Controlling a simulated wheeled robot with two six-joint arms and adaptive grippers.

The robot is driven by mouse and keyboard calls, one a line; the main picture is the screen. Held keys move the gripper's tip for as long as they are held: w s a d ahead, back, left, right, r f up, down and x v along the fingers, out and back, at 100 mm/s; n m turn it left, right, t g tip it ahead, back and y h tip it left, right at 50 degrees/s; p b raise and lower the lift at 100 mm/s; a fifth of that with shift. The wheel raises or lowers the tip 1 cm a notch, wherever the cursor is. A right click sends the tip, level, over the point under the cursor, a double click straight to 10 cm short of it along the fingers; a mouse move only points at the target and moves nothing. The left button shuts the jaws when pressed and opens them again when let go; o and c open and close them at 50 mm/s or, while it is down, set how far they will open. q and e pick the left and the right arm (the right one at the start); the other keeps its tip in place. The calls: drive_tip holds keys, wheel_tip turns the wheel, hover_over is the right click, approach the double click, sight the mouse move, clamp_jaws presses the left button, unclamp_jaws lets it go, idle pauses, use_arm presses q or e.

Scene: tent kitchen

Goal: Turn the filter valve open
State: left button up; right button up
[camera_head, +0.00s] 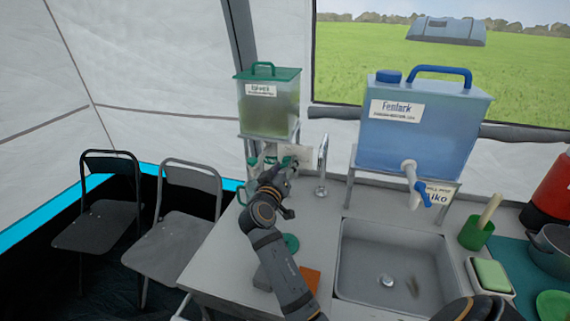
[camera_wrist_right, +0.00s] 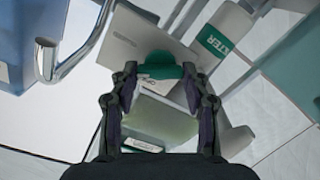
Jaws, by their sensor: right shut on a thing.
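The filter (camera_wrist_right: 222,38) is a white cylinder with a green label, at the upper right in the right wrist view. In the head view it is mostly hidden behind my right arm, below the green-lidded tank (camera_head: 269,113). The green valve handle (camera_wrist_right: 172,66) lies between my right fingertips in the right wrist view. My right gripper (camera_wrist_right: 160,78) is shut on this handle; it also shows in the head view (camera_head: 288,172). A small label below the handle is partly hidden, and I cannot read the valve's position. My left gripper is not in view.
A metal tap (camera_head: 322,165) stands close right of my right gripper. A blue water tank (camera_head: 425,130) on a stand is behind the sink (camera_head: 350,265). An orange item (camera_head: 311,279) and a green disc (camera_head: 291,242) lie on the counter. Two chairs (camera_head: 185,205) stand left.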

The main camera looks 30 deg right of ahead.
drive_tip(key=n+p, duration=0.3)
drive_tip(key=n, duration=0.3)
drive_tip(key=shift+r, duration=0.15)
drive_tip(key=n+p, duration=0.1)
drive_tip(key=n, duration=0.1)
drive_tip(key=n+p, duration=0.2)
drive_tip(key=n, duration=0.1)
drive_tip(key=shift+a+f, duration=0.1)
drive_tip(key=shift+f, duration=0.1)
drive_tip(key=shift+f+n+p, duration=0.1)
drive_tip(key=shift+n+p, duration=0.2)
drive_tip(key=shift+n, duration=0.2)
drive_tip(key=o, duration=1.2)
drive_tip(key=shift+w, duration=0.1)
drive_tip(key=shift+c, duration=0.2)
